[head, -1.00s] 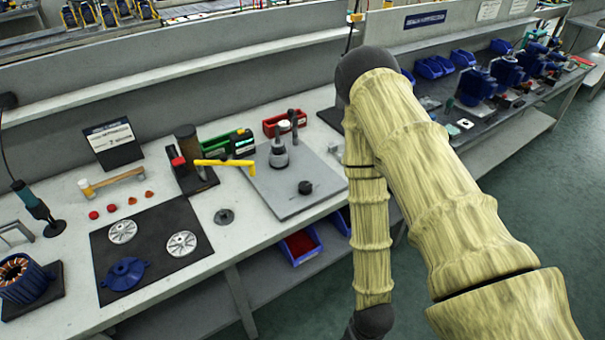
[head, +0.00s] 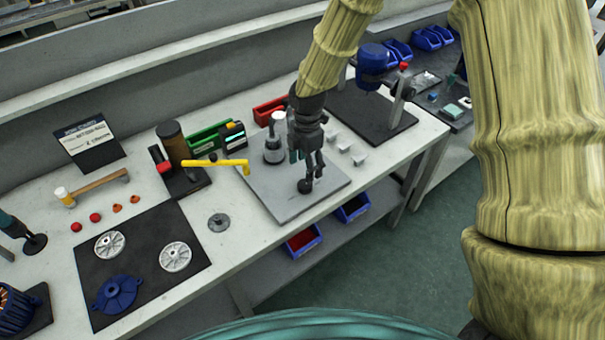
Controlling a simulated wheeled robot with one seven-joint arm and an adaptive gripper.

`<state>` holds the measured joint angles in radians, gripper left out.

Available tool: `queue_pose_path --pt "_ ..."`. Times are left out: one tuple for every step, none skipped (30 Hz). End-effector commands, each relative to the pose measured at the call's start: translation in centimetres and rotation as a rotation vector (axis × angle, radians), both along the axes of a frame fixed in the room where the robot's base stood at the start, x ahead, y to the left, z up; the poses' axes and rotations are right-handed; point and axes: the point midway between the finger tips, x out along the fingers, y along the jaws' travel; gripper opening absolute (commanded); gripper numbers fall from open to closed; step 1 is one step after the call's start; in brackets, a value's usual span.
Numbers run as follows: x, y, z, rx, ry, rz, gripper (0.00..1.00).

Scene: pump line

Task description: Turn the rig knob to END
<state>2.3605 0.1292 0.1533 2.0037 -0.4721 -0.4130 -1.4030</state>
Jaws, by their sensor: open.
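The rig is a grey plate (head: 282,207) on the bench, with a grey cylindrical fitting (head: 273,152) standing at its back. A small black knob (head: 305,186) sits on the plate's front right part. My gripper (head: 311,172) points down at the knob, with its open fingers just above or around it; I cannot tell whether they touch it. The fingers partly hide the knob, and no END mark can be read. A yellow lever (head: 217,163) reaches from a black stand toward the plate's left edge.
Left of the plate are a grey disc (head: 219,222) and a black mat (head: 151,262) with metal and blue parts. Green (head: 207,137) and red (head: 269,110) bins stand behind. Small pale blocks (head: 343,143) lie right of the plate. A black board with a blue-headed stand (head: 374,62) is farther right.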

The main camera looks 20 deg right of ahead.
Motion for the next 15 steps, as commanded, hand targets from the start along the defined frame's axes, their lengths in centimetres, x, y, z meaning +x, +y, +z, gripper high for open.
queue_pose_path --pt "0.4 -0.1 0.8 -0.007 -0.004 0.025 0.63" --pt "0.6 -0.2 1.1 -0.010 -0.004 0.037 0.63" --pt "0.7 -0.2 1.3 -0.013 -0.004 0.048 0.63" --pt "0.8 -0.2 1.3 -0.016 -0.004 0.054 0.63" --pt "0.8 -0.2 1.3 -0.016 -0.003 0.059 0.63" --pt "0.9 -0.2 1.1 -0.017 -0.003 0.061 0.63" --pt "0.9 -0.2 0.9 -0.017 -0.002 0.062 0.63" --pt "0.9 -0.2 0.7 -0.017 -0.003 0.062 0.63" --pt "0.9 -0.1 0.4 -0.017 -0.003 0.061 0.63" --pt "0.8 -0.1 0.0 -0.017 -0.002 0.061 0.63" --pt "0.8 -0.1 -0.3 -0.017 -0.001 0.061 0.63" --pt "0.8 -0.1 -0.8 -0.017 -0.001 0.061 0.63" --pt "0.8 -0.1 -1.2 -0.017 -0.002 0.061 0.63" --pt "0.8 -0.2 -1.5 -0.017 -0.001 0.060 0.63" --pt "0.8 -0.2 -2.0 -0.017 -0.001 0.060 0.63"
